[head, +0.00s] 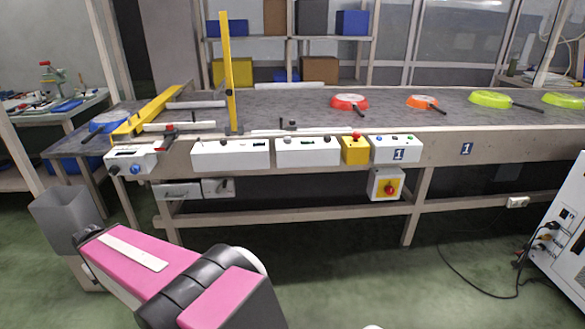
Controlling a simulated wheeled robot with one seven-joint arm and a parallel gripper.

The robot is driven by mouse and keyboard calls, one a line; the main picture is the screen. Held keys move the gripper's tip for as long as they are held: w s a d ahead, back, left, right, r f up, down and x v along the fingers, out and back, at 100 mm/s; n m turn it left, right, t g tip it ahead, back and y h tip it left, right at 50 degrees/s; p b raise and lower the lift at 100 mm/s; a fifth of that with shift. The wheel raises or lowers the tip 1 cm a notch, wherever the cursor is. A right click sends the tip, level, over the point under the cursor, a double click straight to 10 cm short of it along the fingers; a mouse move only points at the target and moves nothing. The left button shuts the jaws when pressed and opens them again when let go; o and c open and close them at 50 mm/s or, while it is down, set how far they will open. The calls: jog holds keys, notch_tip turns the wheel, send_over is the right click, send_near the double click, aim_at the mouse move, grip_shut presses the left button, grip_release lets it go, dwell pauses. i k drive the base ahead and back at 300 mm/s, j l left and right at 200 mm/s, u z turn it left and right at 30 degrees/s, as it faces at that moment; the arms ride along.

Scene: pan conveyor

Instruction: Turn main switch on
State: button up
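A red rotary knob on a yellow plate (397,188), likely the main switch, is on a light grey box (376,196) under the conveyor's front edge, right of the middle in the head view. The knob's setting is too small to tell. My pink and dark grey arm reaches across the lower left, well apart from the switch. My gripper is not in view.
Above the switch are a yellow box with a red button (355,150) and white control boxes (230,153). Coloured pans (349,102) lie on the conveyor belt (300,112). A lower rail (300,215) runs beneath. A white cabinet (560,240) stands right. Green floor in front is mostly clear.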

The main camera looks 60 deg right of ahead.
aim_at(389, 190)
jog(key=z, duration=3.15)
jog(key=i+l+u, duration=0.1)
jog(key=i+l, duration=0.15)
jog(key=i+l+u, duration=0.1)
jog(key=i+l, duration=0.15)
jog(key=l, duration=0.2)
